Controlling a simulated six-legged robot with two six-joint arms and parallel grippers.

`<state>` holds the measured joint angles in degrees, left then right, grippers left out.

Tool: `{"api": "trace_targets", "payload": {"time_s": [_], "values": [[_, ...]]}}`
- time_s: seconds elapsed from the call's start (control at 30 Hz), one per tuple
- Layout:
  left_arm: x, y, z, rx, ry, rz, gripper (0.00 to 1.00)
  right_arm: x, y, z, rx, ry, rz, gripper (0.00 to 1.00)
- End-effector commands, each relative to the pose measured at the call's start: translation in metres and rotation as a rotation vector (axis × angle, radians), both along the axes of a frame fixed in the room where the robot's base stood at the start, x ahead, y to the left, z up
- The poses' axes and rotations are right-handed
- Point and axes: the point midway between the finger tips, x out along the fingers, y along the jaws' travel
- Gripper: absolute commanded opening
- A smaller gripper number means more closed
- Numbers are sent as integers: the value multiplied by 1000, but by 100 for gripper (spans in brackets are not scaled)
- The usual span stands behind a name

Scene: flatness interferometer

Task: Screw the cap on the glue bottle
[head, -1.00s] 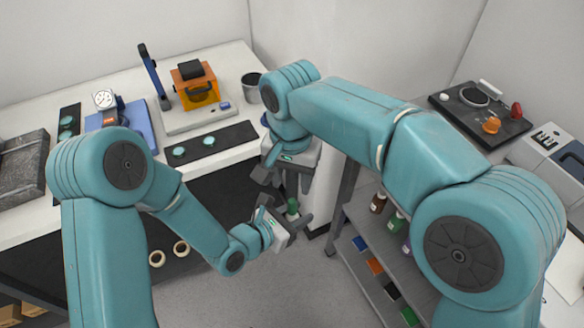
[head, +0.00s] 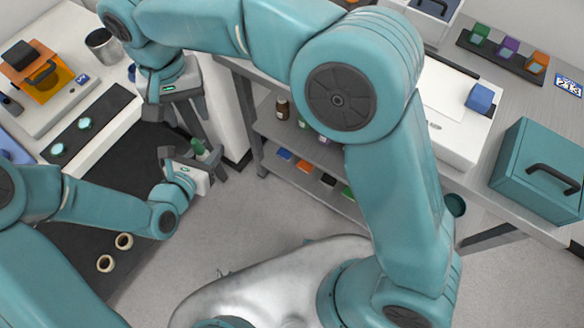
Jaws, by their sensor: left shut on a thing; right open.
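My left gripper (head: 200,158) is shut on a small green item, seemingly the glue bottle (head: 199,147), whose top shows between the fingers. It is held up in the air, clear of the floor. Most of the bottle is hidden by the fingers and gripper body. My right gripper (head: 180,115) is open, with its fingers pointing down just above the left gripper and close to the green item. I cannot make out a separate cap, nor whether one is on the bottle.
The white bench (head: 88,145) stands at the left, with a grey cup (head: 102,45) near its corner. A grey shelf cart (head: 320,150) holds bottles and coloured blocks. A teal box (head: 540,170) stands on the right table.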

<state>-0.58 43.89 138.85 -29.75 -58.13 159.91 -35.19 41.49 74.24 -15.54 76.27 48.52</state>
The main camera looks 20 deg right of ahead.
Motion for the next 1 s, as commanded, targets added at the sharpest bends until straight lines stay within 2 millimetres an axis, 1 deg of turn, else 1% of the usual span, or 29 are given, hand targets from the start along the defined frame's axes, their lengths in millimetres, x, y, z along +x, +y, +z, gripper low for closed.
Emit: {"api": "trace_targets", "payload": {"time_s": [0.03,0.07,0.1,0.13,0.17,0.2,0.23,0.27,0.3,0.33,0.37,0.4,0.47,0.5,0.6,0.63,0.7,0.8,0.9,1.0], "values": [[0,0,0,0,0,0,0,7,-16,-23,15,15,22,50],[0,0,0,0,0,0,0,11,-26,-38,31,18,45,50],[0,0,0,0,0,0,0,15,-40,-61,55,21,81,50],[0,0,0,0,0,0,0,17,-53,-79,76,23,108,50],[0,0,0,0,0,0,0,17,-65,-98,99,21,135,50],[0,0,0,0,0,0,0,15,-80,-123,130,18,166,50],[0,0,0,0,0,0,0,12,-89,-142,152,15,184,50],[0,0,0,0,0,0,0,7,-97,-161,174,12,195,50],[0,0,0,0,0,0,0,-3,-105,-185,202,10,199,50],[0,0,0,0,0,0,0,-12,-109,-203,222,10,196,50],[0,0,0,0,0,0,0,-22,-113,-220,242,10,186,50],[0,0,0,0,0,0,0,-36,-118,-241,265,9,170,50],[0,0,0,0,0,0,0,-60,-126,-269,294,7,135,50],[0,0,0,0,0,0,0,-76,-131,-284,309,3,112,50],[0,0,0,0,0,0,0,-115,-142,-311,330,-9,55,50],[0,0,0,0,0,0,0,-125,-145,-317,334,-13,40,50],[0,0,0,0,0,0,0,-147,-151,-326,335,-20,9,50],[0,0,0,0,0,0,0,-168,-157,-332,331,-30,-22,50],[0,0,0,0,0,0,0,-179,-160,-334,327,-38,-38,50],[0,0,0,0,0,0,0,-182,-162,-334,324,-42,-42,50]]}}
